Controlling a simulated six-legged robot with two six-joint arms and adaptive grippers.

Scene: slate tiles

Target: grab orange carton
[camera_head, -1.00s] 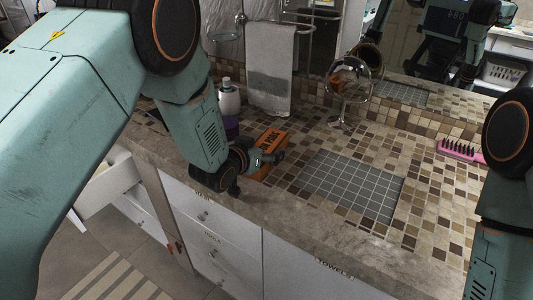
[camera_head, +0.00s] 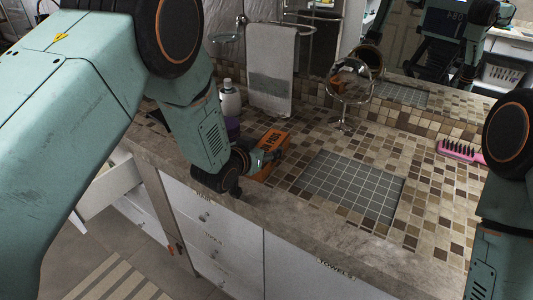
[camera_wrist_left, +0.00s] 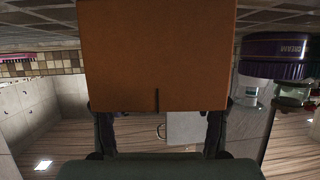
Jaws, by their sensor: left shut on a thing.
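The orange carton (camera_head: 272,148) stands on the tiled counter, near its front edge and left of the grey grid mat. My left gripper (camera_head: 262,160) is at the carton, shut on it, with the fingers at its sides. In the left wrist view the carton (camera_wrist_left: 157,55) fills the upper middle, and the gripper (camera_wrist_left: 158,125) shows below it, its fingers partly hidden. Whether the carton touches the counter is hard to tell. My right arm shows at the right edge of the head view, but its gripper is out of view.
A grey grid mat (camera_head: 354,186) lies right of the carton. A round mirror on a stand (camera_head: 349,82), a white bottle (camera_head: 230,98) and a purple jar (camera_head: 232,127) stand behind. A pink brush (camera_head: 461,151) lies at the right. A purple cream jar (camera_wrist_left: 272,58) shows in the wrist view.

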